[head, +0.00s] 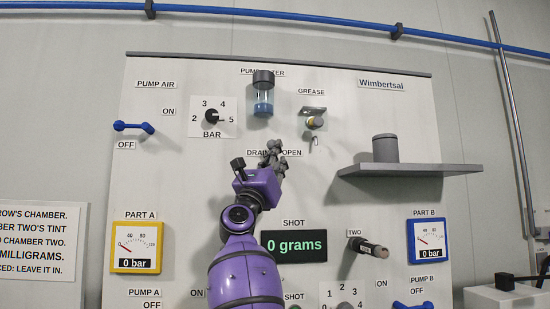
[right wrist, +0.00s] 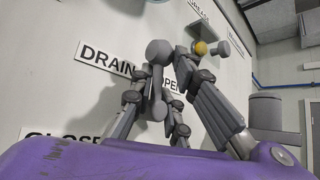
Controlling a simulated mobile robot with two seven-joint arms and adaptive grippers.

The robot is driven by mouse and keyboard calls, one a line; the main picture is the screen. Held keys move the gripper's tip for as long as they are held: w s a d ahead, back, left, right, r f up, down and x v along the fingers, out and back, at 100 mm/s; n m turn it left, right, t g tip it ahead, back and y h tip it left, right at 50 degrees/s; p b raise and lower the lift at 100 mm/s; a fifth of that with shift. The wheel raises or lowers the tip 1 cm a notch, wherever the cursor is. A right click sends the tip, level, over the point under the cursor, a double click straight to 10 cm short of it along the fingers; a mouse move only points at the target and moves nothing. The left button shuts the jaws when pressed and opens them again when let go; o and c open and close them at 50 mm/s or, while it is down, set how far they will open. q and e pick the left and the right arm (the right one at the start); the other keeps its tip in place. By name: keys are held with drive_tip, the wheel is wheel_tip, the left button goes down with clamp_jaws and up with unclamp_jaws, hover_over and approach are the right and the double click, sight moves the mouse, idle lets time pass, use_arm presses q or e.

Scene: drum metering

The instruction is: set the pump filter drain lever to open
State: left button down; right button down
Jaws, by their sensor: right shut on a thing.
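The pump filter (head: 263,97), a clear bowl with a dark cap and blue contents, hangs high on the panel. Below it, my right gripper (head: 272,155) covers the spot between the DRAIN label and the OPEN label (head: 291,153). In the right wrist view, the grey drain lever (right wrist: 158,80) with a rounded end stands between the fingers of my right gripper (right wrist: 160,95), which is shut on it. The DRAIN label (right wrist: 106,61) is left of it, the OPEN label is partly behind a finger, and a CLOSED label (right wrist: 60,135) is lower left, partly hidden. The lever's exact angle is unclear. My left gripper is out of view.
A grease fitting (head: 315,123) with a small hook sits right of my gripper. A grey shelf (head: 430,170) with a grey cylinder (head: 385,148) juts out further right. A bar selector knob (head: 212,116) and blue pump air handle (head: 133,127) are left.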

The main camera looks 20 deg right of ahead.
drive_tip(key=shift+s+r, duration=0.2)
drive_tip(key=shift+r, duration=0.3)
drive_tip(key=c, duration=2)
unclamp_jaws()
drive_tip(key=shift+o, duration=0.8)
drive_tip(key=shift+w+f, duration=0.25)
drive_tip(key=shift+s+a, duration=0.1)
drive_tip(key=v, duration=1.2)
